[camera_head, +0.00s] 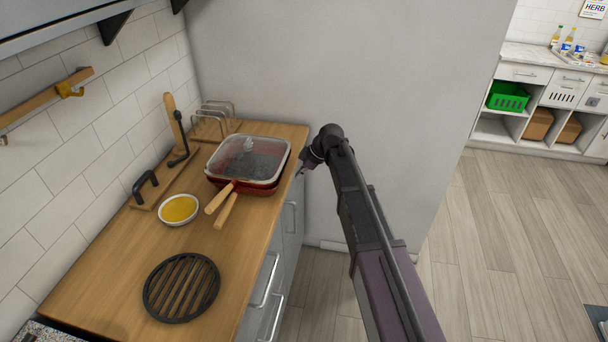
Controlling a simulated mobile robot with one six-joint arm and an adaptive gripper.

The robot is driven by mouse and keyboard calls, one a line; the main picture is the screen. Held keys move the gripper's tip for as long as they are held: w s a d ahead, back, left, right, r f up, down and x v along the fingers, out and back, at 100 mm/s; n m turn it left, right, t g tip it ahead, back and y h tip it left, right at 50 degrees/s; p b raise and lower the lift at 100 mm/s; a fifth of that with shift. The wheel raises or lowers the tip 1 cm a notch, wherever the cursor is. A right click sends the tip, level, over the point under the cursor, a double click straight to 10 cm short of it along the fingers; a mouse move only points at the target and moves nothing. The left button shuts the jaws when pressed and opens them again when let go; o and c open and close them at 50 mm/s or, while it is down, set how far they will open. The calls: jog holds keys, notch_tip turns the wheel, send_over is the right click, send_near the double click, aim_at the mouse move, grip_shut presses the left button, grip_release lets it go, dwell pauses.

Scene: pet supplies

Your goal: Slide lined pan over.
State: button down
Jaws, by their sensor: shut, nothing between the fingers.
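A red square pan (248,184) sits near the far end of the wooden counter. A clear glass lid (250,157) with a knob covers its top, and dark contents or a dark inside show through. Two wooden handles (222,203) point toward the near left; I cannot tell whether two pans are stacked. No lining is clearly visible. My gripper (301,170) is shut and empty, just right of the pan by the counter's right edge. My wrist partly hides it, and I cannot tell whether it touches the pan.
A round black slatted trivet (181,288) lies on the near counter (110,290). A white bowl of yellow food (179,210) is left of the handles. A wire rack (214,119) stands behind the pan. Bare wood lies between bowl and trivet. A grey wall is beyond my arm.

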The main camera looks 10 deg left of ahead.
jog(key=shift+w+a, duration=0.1)
jog(key=shift+a, duration=1.95)
jog(key=a, duration=0.9)
jog(key=shift+w+a, duration=0.2)
jog(key=shift+w, duration=0.05)
jog(key=shift+d, duration=0.15)
